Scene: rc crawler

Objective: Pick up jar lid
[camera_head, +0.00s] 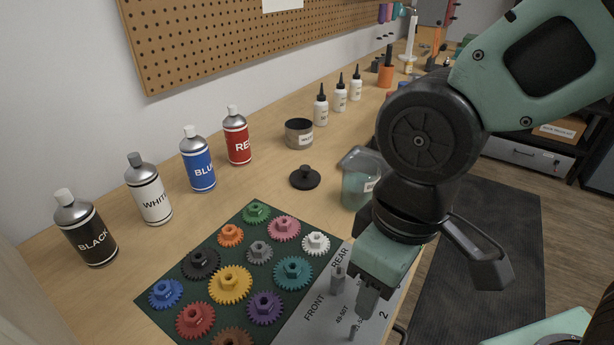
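A black jar lid (305,178) with a raised round knob lies on the wooden workbench, in the middle of the head view. One fingertip shows clearly; whether the fingers are open is hidden. I see nothing held.
A dark green mat (206,316) with several coloured gears lies in front of the lid. A metal cup (299,134) stands behind it. Spray cans, including a red one (237,137), line the wall side. The grey plate (318,318) bears upright pegs. Bare wood surrounds the lid.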

